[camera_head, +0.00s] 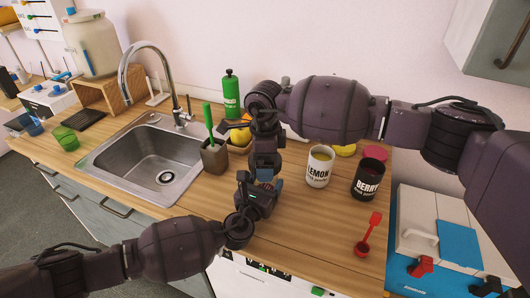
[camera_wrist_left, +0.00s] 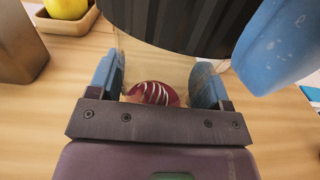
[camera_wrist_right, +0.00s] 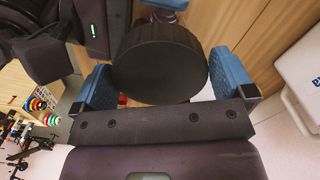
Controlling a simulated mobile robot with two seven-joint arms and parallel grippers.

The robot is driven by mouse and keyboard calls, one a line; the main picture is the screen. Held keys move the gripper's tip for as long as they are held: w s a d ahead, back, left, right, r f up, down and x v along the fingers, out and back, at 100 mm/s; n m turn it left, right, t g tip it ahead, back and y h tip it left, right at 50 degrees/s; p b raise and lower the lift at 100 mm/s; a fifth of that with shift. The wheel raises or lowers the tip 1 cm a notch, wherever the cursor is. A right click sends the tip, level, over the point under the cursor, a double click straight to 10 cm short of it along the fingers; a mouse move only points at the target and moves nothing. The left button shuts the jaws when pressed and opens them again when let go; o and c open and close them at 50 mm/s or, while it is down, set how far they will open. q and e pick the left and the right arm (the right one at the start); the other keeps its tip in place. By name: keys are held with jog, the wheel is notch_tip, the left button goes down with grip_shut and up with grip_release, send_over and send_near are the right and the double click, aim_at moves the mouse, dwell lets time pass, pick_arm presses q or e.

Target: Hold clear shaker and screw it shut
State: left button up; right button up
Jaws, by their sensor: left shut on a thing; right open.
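My left gripper (camera_head: 266,186) is shut on the clear shaker. In the left wrist view the shaker (camera_wrist_left: 150,60) stands between the blue finger pads, with something dark red and white-striped low behind it (camera_wrist_left: 152,93). A ribbed black lid (camera_wrist_left: 185,22) is at the shaker's top; I cannot tell how tightly it sits. My right gripper (camera_head: 264,160) comes in from above and is open. In the right wrist view its blue fingers stand either side of the round black lid (camera_wrist_right: 160,60). In the head view, the grippers hide most of the shaker and lid.
The lemon jar (camera_head: 319,166), the berry jar (camera_head: 368,179) and a red scoop (camera_head: 368,236) stand or lie right on the wooden counter (camera_head: 310,225). A brown holder (camera_head: 215,156) with a green-handled tool and the sink (camera_head: 150,155) are left. A green bottle (camera_head: 231,92) is behind.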

jog(key=shift+c, duration=0.2)
jog(key=c, duration=0.7)
jog(key=shift+c, duration=0.2)
jog(key=o, duration=0.8)
notch_tip(320, 180, up, 12)
jog(key=shift+r, duration=0.1)
pick_arm(q)
jog(key=o, duration=1.8)
jog(key=shift+c, duration=0.2)
jog(key=v, duration=1.1)
